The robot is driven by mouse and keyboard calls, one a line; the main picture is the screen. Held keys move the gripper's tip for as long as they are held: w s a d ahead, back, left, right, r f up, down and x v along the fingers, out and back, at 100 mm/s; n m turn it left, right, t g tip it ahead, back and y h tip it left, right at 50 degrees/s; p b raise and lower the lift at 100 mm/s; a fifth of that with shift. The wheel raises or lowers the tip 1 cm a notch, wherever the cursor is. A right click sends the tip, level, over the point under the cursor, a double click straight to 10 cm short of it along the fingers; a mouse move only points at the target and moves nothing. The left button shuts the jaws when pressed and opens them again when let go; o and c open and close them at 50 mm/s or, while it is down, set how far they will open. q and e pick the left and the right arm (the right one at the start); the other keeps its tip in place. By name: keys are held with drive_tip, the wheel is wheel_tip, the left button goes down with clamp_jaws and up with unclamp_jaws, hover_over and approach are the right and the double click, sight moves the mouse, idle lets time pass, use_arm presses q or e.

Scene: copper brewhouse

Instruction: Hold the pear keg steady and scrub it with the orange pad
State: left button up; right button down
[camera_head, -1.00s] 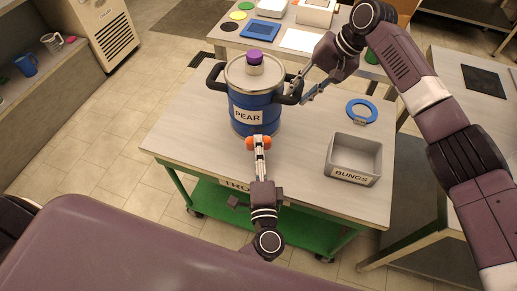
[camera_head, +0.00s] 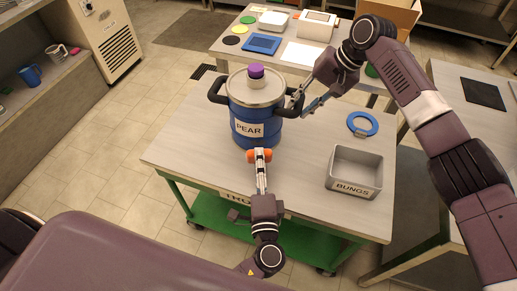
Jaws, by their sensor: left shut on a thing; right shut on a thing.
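The pear keg (camera_head: 262,108) is a blue drum with a metal lid, a purple cap and a white PEAR label. It stands upright on the trolley top and has a black handle on each side. My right gripper (camera_head: 297,103) is shut on the keg's right handle. My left gripper (camera_head: 261,160) is in front of the keg, shut on the orange pad (camera_head: 252,156). The pad is at the keg's lower front, below the label. I cannot tell whether it touches the keg. The gripper's fingers hide the middle of the pad.
A grey BUNGS bin (camera_head: 356,187) stands at the trolley's right, with a blue ring (camera_head: 374,127) behind it. The trolley top (camera_head: 190,150) is clear left of the keg. A second table (camera_head: 224,50) with coloured discs and trays stands behind.

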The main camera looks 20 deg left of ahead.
use_arm(q)
clamp_jaws()
drive_tip(key=shift+x, duration=1.5)
